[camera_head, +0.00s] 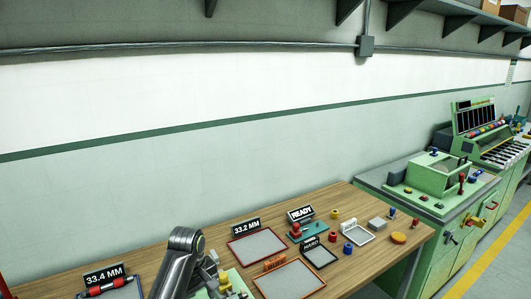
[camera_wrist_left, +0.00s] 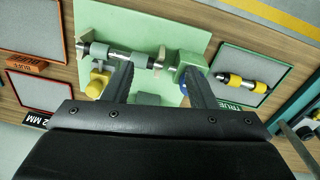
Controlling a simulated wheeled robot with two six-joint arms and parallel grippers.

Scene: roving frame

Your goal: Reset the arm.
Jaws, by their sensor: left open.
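My left arm (camera_head: 182,262) rises at the bottom of the head view; its gripper cannot be made out there. In the left wrist view my left gripper (camera_wrist_left: 160,68) is open, its two dark fingers reaching over a light green plate (camera_wrist_left: 145,15). A dark and silver cylindrical part (camera_wrist_left: 118,55) lies across the plate, with its right end at a green block (camera_wrist_left: 188,62). The fingers overlap this part in the picture; whether they touch it is unclear. My right gripper is not in view.
A wooden bench (camera_head: 345,275) carries an orange-framed tray (camera_head: 318,277), a red-framed tray (camera_head: 258,249) and a READY sign (camera_head: 300,213). A yellow-and-black part (camera_wrist_left: 242,82) lies on a grey tray (camera_wrist_left: 255,60). Green machines (camera_head: 440,190) stand to the right, beside the wall.

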